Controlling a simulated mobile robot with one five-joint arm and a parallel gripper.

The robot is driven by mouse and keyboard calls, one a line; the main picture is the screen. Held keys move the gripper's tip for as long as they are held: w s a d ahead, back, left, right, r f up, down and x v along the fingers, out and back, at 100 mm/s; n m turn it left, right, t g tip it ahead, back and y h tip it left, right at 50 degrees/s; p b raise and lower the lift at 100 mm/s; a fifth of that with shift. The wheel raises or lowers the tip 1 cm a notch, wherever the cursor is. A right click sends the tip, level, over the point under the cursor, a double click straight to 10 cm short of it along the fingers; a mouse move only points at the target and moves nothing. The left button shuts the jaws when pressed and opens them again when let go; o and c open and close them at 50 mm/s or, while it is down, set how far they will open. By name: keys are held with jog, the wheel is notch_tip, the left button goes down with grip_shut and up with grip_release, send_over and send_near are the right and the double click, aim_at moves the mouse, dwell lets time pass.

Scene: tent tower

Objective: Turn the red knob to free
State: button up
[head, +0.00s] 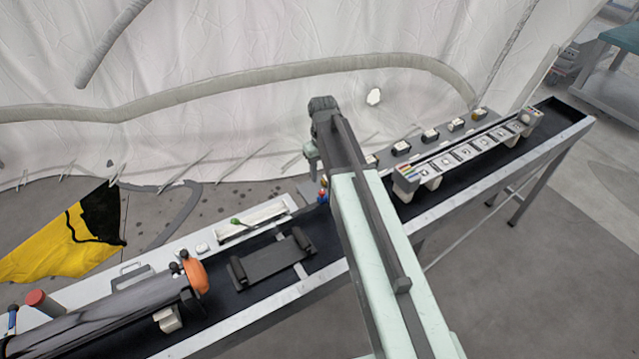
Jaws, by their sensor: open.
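A red round knob (37,299) shows at the far left, on the pale back strip of the long bench, behind the dark roll. Which way it is turned cannot be told. A tiny red piece (323,181) also shows beside a blue one near the middle of the bench, too small to make out. My arm crosses the middle of the view and bends down at its far end. My gripper (313,171) hangs there, small and partly hidden by my arm, open, over the back side of the bench. It is well to the right of the red knob, apart from it.
The long bench (480,185) runs from lower left to upper right. It bears a dark roll (105,318) with an orange end, a dark cradle (270,262), a green-tipped lever (235,221) and a labelled panel (465,156). White tent cloth hangs behind; a yellow-black cloth (60,243) lies left.

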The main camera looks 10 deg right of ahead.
aim_at(322, 192)
notch_tip(322, 192, down, 8)
jog(key=b, duration=0.8)
jog(key=shift+f, duration=0.1)
jog(key=shift+c, duration=0.2)
